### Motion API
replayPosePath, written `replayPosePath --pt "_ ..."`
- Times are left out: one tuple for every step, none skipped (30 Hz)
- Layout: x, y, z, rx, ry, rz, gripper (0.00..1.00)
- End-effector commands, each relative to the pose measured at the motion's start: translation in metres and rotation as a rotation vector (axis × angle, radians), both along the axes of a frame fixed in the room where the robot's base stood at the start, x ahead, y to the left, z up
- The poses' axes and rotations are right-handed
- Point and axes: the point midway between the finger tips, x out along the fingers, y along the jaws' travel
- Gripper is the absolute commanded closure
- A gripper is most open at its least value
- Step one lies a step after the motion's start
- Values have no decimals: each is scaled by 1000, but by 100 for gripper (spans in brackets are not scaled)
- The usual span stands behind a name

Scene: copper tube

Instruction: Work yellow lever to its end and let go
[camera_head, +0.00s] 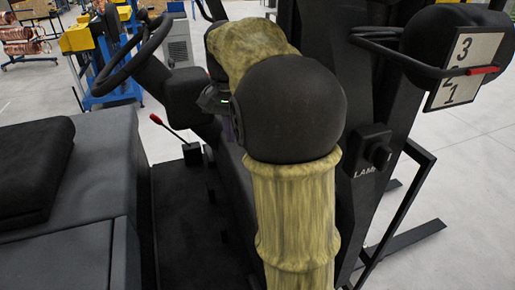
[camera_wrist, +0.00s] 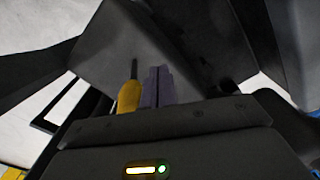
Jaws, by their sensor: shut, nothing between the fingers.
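The yellow lever (camera_wrist: 129,96) shows in the wrist view as a yellow grip with a thin stem at its upper end. It is just left of my gripper (camera_wrist: 157,76). The fingers are shut together and hold nothing. The lever is beside the fingers, not between them; I cannot tell whether they touch. In the head view my arm covers the fingers, and I cannot make out the yellow lever there.
A steering wheel (camera_head: 137,52) and a red-knobbed lever (camera_head: 171,127) stand left of my arm. A black seat (camera_head: 35,165) is at the far left. A dark mast (camera_head: 365,190) rises on the right, with a number plate (camera_head: 465,70) above. Open floor lies beyond.

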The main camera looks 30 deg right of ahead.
Motion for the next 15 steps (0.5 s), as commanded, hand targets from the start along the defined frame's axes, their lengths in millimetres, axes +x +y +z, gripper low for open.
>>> replayPosePath --pt "1 3 0 0 0 2 100" --pt "1 4 0 0 0 1 100" --pt "1 6 0 0 0 1 100" --pt "2 7 0 0 0 0 100" --pt "2 9 0 1 1 0 100" --pt "2 11 0 1 1 1 100" --pt "3 12 0 1 1 1 100" --pt "3 14 0 1 1 2 100" --pt "3 16 0 1 1 2 100" --pt "4 17 0 1 1 2 100" --pt "4 19 0 1 1 2 100" --pt "4 20 0 1 1 1 100" --pt "4 22 0 1 1 1 100" --pt "5 23 0 1 1 2 100" --pt "5 25 0 1 1 2 100"
